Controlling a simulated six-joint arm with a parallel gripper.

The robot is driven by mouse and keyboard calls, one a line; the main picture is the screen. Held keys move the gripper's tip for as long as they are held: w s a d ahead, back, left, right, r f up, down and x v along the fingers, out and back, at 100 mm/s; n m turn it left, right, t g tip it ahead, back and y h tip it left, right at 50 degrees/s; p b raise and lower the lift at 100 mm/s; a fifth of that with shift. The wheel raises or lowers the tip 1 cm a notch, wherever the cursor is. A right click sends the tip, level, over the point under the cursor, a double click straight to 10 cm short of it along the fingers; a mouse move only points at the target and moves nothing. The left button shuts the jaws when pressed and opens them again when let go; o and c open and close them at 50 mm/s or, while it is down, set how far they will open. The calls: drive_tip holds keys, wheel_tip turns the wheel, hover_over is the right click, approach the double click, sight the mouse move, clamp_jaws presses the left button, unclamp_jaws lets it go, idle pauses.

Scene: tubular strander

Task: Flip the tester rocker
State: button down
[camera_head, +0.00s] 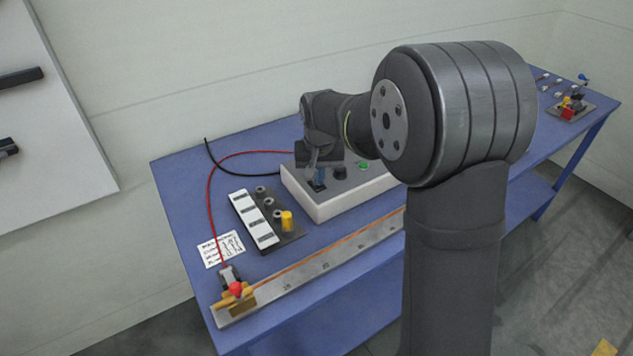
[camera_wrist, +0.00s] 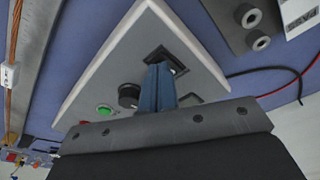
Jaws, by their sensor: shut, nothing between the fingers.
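The tester (camera_head: 335,200) is a white box with a grey top on the blue bench. It fills the middle of the wrist view (camera_wrist: 185,45). Its rocker (camera_wrist: 160,54) is black and set in a dark square frame on the top face, partly hidden by my fingers. My gripper (camera_head: 318,182) is over the left part of the tester top. In the wrist view its blue fingers (camera_wrist: 156,72) are together, with nothing between them, and their tips are at the rocker's edge. I cannot tell whether they touch it or which way the rocker is tipped.
A black knob (camera_wrist: 128,95) and a green button (camera_wrist: 104,110) sit beside the rocker on the tester top. A ruler bar (camera_head: 320,263) with copper wire lies in front. Red and black leads run behind.

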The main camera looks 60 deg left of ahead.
drive_tip(key=shift+f, duration=0.15)
drive_tip(key=shift+r, duration=3.5)
wheel_tip(320, 180, down, 7)
drive_tip(key=shift+f, duration=0.1)
drive_tip(key=shift+r, duration=0.2)
